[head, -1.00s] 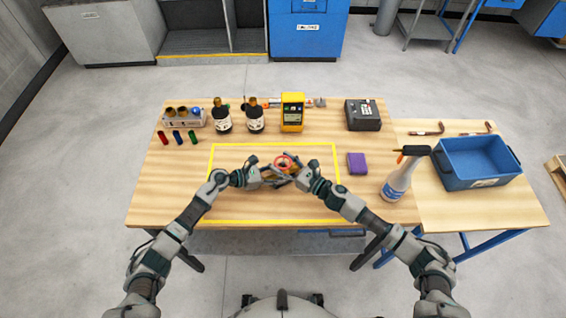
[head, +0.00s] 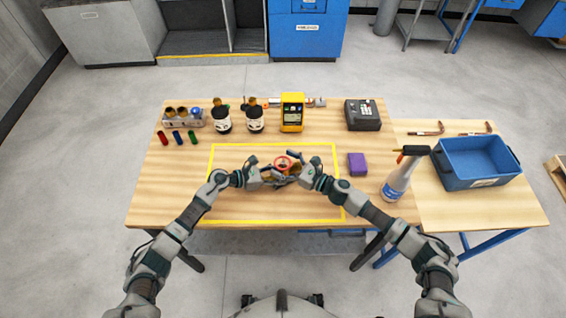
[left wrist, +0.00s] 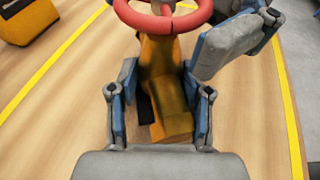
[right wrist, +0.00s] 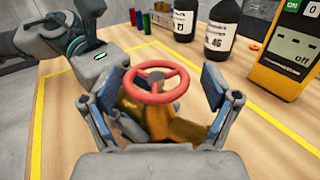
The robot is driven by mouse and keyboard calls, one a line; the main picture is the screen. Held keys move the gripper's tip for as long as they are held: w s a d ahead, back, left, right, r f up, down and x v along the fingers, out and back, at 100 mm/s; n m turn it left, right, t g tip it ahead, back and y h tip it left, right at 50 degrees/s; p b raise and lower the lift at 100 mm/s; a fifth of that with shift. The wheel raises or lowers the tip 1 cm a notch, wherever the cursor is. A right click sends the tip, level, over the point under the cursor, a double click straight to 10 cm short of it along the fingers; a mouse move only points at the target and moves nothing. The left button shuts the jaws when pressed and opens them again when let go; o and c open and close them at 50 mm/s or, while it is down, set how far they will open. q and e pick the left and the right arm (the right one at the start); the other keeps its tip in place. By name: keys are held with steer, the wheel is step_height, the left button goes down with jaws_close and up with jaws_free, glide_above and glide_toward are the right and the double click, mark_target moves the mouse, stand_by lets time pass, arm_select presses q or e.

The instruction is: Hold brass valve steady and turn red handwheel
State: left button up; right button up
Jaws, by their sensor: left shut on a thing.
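The brass valve (left wrist: 165,85) lies in the yellow-outlined area of the table, with the red handwheel (head: 284,163) on top. My left gripper (left wrist: 160,95) is shut on the valve's body from the left. My right gripper (right wrist: 158,85) comes in from the right. In the right wrist view its fingers are spread on either side of the red handwheel (right wrist: 155,97), with visible gaps to the rim. One right finger also shows beside the wheel in the left wrist view. The grippers partly hide the valve body in the head view.
A purple block (head: 357,164) lies right of the yellow outline. A spray bottle (head: 399,178) and a blue bin (head: 478,183) stand farther right. Dark bottles (head: 221,118) and a yellow meter (head: 292,112) stand behind. The front of the outlined area is clear.

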steer(key=v, duration=1.2)
steer(key=shift+d, duration=0.1)
arm_select(q)
steer(key=o, duration=0.9)
steer(key=shift+o, duration=0.2)
